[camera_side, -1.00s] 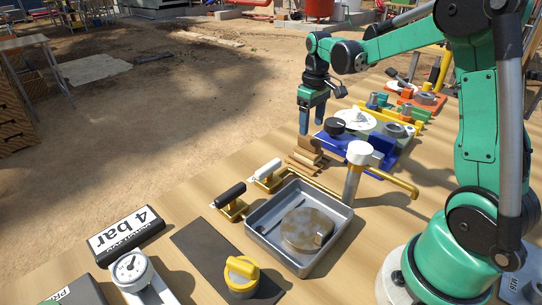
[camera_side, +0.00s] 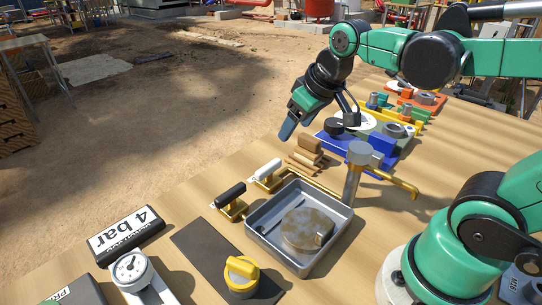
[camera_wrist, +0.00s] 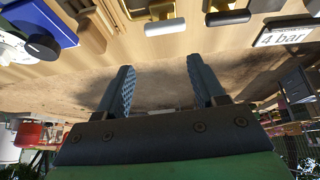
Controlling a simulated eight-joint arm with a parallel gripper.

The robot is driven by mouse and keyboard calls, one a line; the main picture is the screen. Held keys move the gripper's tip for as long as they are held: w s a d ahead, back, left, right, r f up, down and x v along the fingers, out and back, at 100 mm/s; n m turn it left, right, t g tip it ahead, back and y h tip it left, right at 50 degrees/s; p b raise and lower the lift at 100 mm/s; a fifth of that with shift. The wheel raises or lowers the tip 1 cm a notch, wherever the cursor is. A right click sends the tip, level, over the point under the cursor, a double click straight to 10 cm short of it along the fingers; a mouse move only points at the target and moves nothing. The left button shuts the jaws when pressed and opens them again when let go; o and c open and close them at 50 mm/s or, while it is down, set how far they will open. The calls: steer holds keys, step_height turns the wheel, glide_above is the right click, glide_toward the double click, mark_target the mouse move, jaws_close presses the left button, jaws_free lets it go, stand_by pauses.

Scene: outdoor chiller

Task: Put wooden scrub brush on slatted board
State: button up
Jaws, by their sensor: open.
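The wooden scrub brush (camera_side: 310,143), a small brown block, rests on the slatted board (camera_side: 301,164) in the side view, beside the blue fixture. Its exact seating on the slats is too small to tell. My gripper (camera_side: 290,122) is tilted in the air above and to the left of the brush, apart from it. In the wrist view my gripper (camera_wrist: 161,68) shows two blue-grey fingers spread apart with nothing between them. Brown wood of the brush or board (camera_wrist: 92,30) shows at the upper left there; which one is unclear.
A metal tray (camera_side: 260,239) holds a round mottled piece. A white-handled tool (camera_side: 267,172) and a black-handled tool (camera_side: 231,198) lie left of it. A blue fixture (camera_side: 381,144) and a post with a yellow spout (camera_side: 402,186) stand to the right of the brush.

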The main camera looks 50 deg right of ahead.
steer(key=shift+t+y, duration=0.3)
steer(key=shift+t, duration=0.6)
steer(key=s+a+f, duration=0.2)
steer(key=a, duration=0.1)
steer(key=shift+s+f, duration=0.1)
steer(key=shift+s, duration=0.05)
